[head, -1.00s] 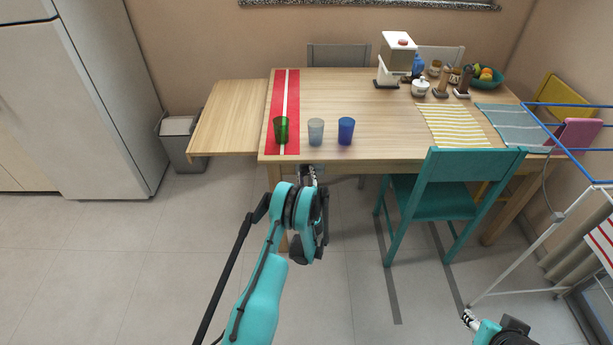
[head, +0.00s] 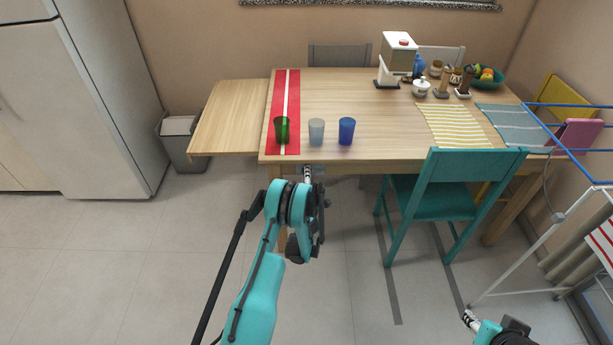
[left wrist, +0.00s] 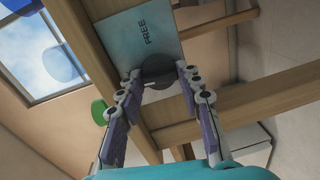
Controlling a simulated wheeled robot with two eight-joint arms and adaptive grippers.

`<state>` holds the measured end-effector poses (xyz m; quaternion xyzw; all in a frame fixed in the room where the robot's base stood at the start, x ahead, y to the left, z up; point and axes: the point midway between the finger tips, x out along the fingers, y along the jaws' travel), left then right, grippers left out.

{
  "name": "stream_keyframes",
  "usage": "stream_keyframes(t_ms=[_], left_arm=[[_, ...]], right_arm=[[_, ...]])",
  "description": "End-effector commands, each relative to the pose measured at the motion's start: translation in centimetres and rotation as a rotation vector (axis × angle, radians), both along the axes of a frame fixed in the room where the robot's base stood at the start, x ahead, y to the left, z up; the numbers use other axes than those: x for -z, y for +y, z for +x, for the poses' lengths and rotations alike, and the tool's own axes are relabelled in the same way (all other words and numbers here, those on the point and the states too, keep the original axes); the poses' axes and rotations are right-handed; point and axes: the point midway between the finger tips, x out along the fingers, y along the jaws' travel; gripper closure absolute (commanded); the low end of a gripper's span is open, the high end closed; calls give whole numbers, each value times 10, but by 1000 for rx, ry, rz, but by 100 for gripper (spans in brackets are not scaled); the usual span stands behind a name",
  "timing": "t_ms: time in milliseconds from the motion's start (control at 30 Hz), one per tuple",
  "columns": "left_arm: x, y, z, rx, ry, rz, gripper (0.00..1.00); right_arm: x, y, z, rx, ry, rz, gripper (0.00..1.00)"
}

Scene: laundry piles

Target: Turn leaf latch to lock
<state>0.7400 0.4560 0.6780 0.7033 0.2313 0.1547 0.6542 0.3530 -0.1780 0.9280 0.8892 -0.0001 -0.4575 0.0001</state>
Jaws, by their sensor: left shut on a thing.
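The latch is a dark round knob (left wrist: 158,68) under the table edge, beside a light blue plate (left wrist: 150,32) marked FREE. In the left wrist view it sits between the fingertips of my left gripper (left wrist: 159,78), which is shut on it. The fingers hide its sides, and I cannot tell its exact turn. In the head view my left gripper (head: 308,173) is at the table's front edge, below the clear glass; the knob is hidden there. My right gripper (head: 470,319) shows only in part at the bottom right; its jaw state is unclear.
The table (head: 350,100) has its side leaf (head: 230,118) raised at the left. Green (head: 281,130), clear (head: 316,132) and blue (head: 346,131) glasses stand near the front edge. A teal chair (head: 445,205) stands to the right, with a drying rack beyond. Floor at the left is clear.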

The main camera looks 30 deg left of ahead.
Motion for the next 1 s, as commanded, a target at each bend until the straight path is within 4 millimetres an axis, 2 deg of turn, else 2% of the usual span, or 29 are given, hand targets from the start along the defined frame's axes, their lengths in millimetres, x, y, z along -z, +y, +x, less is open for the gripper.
stream_keyframes(t_ms=[300, 800, 833, 900, 1000], left_arm=[[-1, 0, 1, 2, -52, -83, 93], [-1, 0, 1, 1, -60, -95, 93], [-1, 0, 1, 1, -60, -95, 57], [-1, 0, 1, 1, -60, -95, 45], [-1, 0, 0, 1, -59, -95, 45]], right_arm=[[0, 0, 0, 0, 0, 0, 60], [0, 0, 0, 0, 0, 0, 60], [0, 0, 0, 0, 0, 0, 60], [0, 0, 0, 0, 0, 0, 60], [0, 0, 0, 0, 0, 0, 60]])
